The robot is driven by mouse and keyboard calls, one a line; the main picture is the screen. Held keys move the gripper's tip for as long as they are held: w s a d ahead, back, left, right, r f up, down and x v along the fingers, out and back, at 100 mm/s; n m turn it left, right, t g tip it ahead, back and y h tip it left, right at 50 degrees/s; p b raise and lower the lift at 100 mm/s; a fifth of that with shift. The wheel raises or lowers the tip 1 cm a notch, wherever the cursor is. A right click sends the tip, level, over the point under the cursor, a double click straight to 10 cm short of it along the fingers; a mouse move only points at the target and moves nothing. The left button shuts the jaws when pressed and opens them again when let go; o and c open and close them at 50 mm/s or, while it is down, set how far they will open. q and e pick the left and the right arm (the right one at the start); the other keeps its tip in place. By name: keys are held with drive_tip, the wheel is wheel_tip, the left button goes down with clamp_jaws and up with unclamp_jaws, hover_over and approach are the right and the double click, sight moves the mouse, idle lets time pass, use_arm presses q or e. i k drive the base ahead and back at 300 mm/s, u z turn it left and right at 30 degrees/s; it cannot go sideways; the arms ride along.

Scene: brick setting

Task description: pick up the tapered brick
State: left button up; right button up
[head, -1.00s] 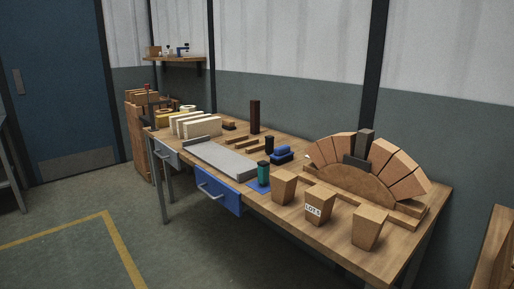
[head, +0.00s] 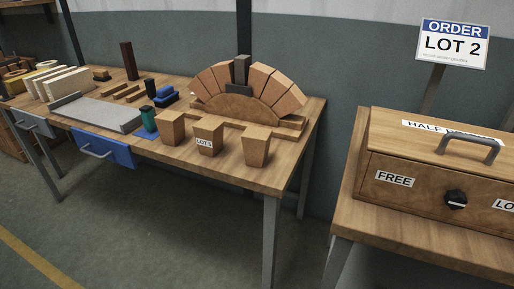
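Several tapered bricks stand at the front right of the long wooden workbench. A plain one (head: 171,127) is on the left. The middle one (head: 208,136) carries a "LOT 5" label. Another plain one (head: 256,145) is on the right, near the bench's right end. Behind them, tapered bricks form an arch (head: 271,85) over a wooden half-round form (head: 236,107), with a grey piece (head: 241,70) at the top. Neither of my grippers is in view.
A second wooden table (head: 422,244) at the right bears a wooden box (head: 408,167) with a grey handle, a black knob and a "FREE" label. A sign (head: 453,44) above it reads "ORDER LOT 2". A gap of open floor separates the tables. A blue drawer (head: 104,149) sticks out.

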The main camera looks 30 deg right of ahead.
sight(256, 140)
drive_tip(key=k, duration=0.55)
drive_tip(key=u, duration=0.75)
drive_tip(key=i, duration=0.85)
drive_tip(key=z, duration=0.55)
drive_tip(key=i, duration=0.75)
drive_tip(key=z, duration=0.8)
